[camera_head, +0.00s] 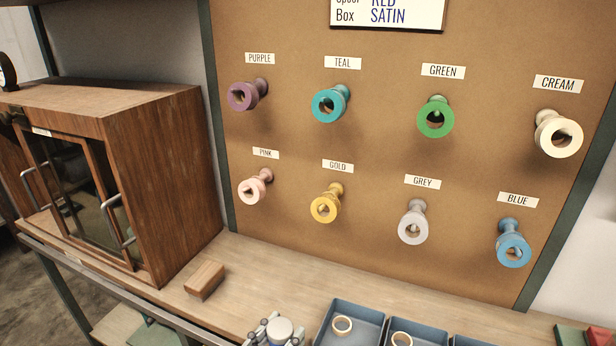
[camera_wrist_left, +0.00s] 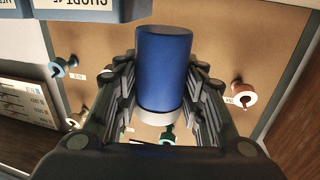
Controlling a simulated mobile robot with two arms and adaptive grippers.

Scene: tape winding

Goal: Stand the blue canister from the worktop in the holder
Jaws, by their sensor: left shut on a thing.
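The blue canister (camera_wrist_left: 163,68) is between the fingers of my left gripper (camera_wrist_left: 158,100) in the left wrist view. It has a blue body and a pale band at one end. In the head view my left gripper (camera_head: 272,332) is at the bottom edge, partly cut off, shut on the canister. Only the canister's pale round end (camera_head: 279,329) shows there, facing up. I cannot make out the holder in either view. My right gripper is not in view.
Blue-grey trays (camera_head: 352,312) with tape rings stand right of my left gripper. A wooden block (camera_head: 205,280) lies left of it, near a wooden cabinet (camera_head: 160,175) with glass doors. A brown board (camera_head: 300,130) behind carries labelled spools on pegs. Bare worktop (camera_head: 255,265) lies between.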

